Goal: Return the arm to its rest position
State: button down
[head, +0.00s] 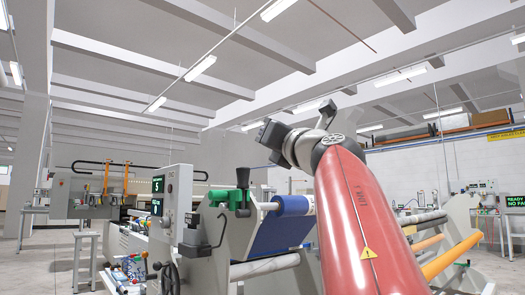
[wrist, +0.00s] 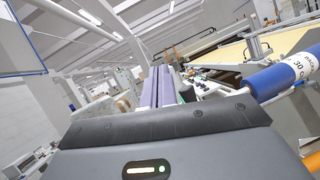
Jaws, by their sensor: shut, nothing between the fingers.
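My red arm (head: 360,220) rises from the lower right in the head view and bends at a grey wrist joint. My gripper (head: 266,134) is at its end, small and dark, held up in the air above the machine and pointing left. In the wrist view the dark housing fills the bottom, and the two fingers (wrist: 158,84) lie side by side, shut with nothing between them. Nothing hangs from the gripper. The fingertips are too small to make out clearly in the head view.
The machine's control panel (head: 158,200) and blue roll (head: 291,206) stand below my gripper; the roll also shows at right in the wrist view (wrist: 285,78). Open air surrounds the gripper up to the ceiling beams.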

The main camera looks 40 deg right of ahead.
jog(key=shift+s+a+r, duration=0.1)
jog(key=shift+s+r, duration=0.55)
jog(key=shift+s, duration=0.05)
jog(key=w+a+f+m+g+h, duration=0.1)
jog(key=a+f+m+g+h, duration=0.2)
jog(key=f+m, duration=1.15)
jog(key=w+a+f+m+g, duration=0.15)
jog(key=f+m+g, duration=0.35)
jog(key=f+m, duration=0.95)
jog(key=s+a+f+g+y, duration=0.2)
jog(key=a+f, duration=0.4)
jog(key=f, duration=0.5)
jog(key=s+a+f+m+g+y, duration=0.1)
jog(key=s+a+f+g, duration=0.3)
jog(key=f, duration=0.6)
jog(key=s+a+f+m+g+y, duration=0.1)
jog(key=s+a+f+y, duration=0.3)
jog(key=s+a+f, duration=0.4)
notch_tip(320, 180, down, 4)
jog(key=shift+a+r+g, duration=0.2)
jog(key=shift+a+g, duration=0.1)
jog(key=shift+g, duration=0.6)
